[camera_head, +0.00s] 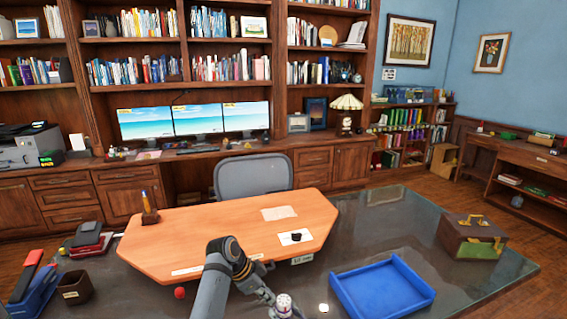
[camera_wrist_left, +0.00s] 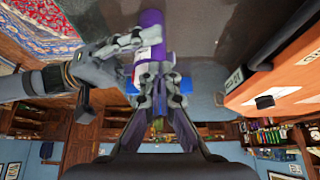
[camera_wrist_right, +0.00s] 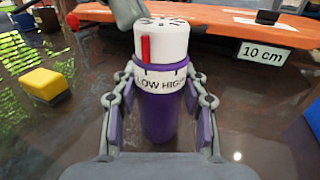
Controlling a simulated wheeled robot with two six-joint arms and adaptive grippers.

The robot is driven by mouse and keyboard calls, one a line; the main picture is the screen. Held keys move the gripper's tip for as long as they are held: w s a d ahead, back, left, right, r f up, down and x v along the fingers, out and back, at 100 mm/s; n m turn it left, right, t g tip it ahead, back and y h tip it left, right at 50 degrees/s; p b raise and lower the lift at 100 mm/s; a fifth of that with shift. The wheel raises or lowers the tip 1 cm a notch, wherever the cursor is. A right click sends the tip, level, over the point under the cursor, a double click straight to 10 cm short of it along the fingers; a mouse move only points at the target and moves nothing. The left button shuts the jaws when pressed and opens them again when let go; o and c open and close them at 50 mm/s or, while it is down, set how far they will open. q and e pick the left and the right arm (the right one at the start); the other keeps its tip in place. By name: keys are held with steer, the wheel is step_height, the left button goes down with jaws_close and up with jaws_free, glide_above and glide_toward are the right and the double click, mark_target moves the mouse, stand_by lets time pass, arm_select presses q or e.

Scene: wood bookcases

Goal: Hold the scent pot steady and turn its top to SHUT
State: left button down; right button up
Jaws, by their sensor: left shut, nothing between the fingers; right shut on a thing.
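The scent pot (camera_wrist_right: 160,105) is a purple upright cylinder with a white band reading LOW and HIGH. Its white vented top (camera_wrist_right: 161,42) carries a red pointer, which stands above LOW. SHUT is not visible. My right gripper (camera_wrist_right: 160,108) is shut around the purple body, a finger on each side. The pot's top also shows at the bottom of the head view (camera_head: 283,301). My left gripper (camera_head: 268,296) is shut and empty, close beside the top. In the left wrist view, its fingertips (camera_wrist_left: 155,75) overlap the top, and contact cannot be told.
A blue tray (camera_head: 345,292) lies right of the pot on the dark glossy table. The orange wooden board (camera_head: 200,235) is behind it. A lidded box (camera_head: 471,242) stands farther right.

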arm_select(q)
step_height(320, 180, up, 6)
steer(key=shift+a, duration=0.4)
stand_by(0.3)
steer(key=shift+s+d+f, duration=0.2)
steer(key=shift+s+f, duration=0.3)
steer(key=shift+f, duration=0.5)
steer(key=shift+s+d+f, duration=0.25)
steer(key=shift+s+f, duration=0.2)
steer(key=shift+f, duration=0.55)
steer(key=shift+s+d+f, duration=0.2)
steer(key=shift+s+f, duration=0.3)
steer(key=shift+f, duration=0.5)
steer(key=shift+w+d, duration=0.15)
steer(key=shift+d, duration=0.05)
